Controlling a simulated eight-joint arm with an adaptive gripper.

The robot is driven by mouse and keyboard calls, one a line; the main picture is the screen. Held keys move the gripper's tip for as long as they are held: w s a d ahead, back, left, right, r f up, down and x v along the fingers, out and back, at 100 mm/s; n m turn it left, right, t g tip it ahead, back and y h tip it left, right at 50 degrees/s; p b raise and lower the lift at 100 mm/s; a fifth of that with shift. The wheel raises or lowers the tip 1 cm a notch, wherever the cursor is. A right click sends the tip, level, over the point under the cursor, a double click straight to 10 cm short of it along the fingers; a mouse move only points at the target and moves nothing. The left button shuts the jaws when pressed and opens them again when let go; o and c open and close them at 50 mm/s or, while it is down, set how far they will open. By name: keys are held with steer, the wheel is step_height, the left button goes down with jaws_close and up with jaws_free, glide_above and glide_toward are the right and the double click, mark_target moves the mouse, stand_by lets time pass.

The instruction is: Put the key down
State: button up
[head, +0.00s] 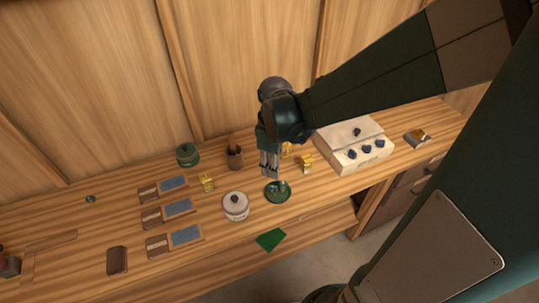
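My gripper (269,175) points down over the wooden bench, just above and slightly left of a small dark green dish (278,197). Its fingers look close together, but the view is too small to tell whether they are shut or hold anything. I cannot make out a key. A small light detail shows at the dish, too small to identify.
Blue-and-brown panels (178,208) lie at left.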

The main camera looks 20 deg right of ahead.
steer(key=s+a+r+m+t, duration=0.2)
steer(key=s+r+m+t, duration=0.1)
steer(key=r, duration=0.5)
steer(key=s+a+r+m+t, duration=0.2)
steer(key=s+r+m+t, duration=0.2)
steer(key=r, duration=0.4)
steer(key=shift+s+a+r+m, duration=0.15)
steer(key=shift+s+a+m, duration=0.2)
steer(key=shift+s+m, duration=0.55)
step_height(320, 180, down, 6)
steer(key=b, duration=0.6)
steer(key=shift+f, duration=0.2)
stand_by(0.7)
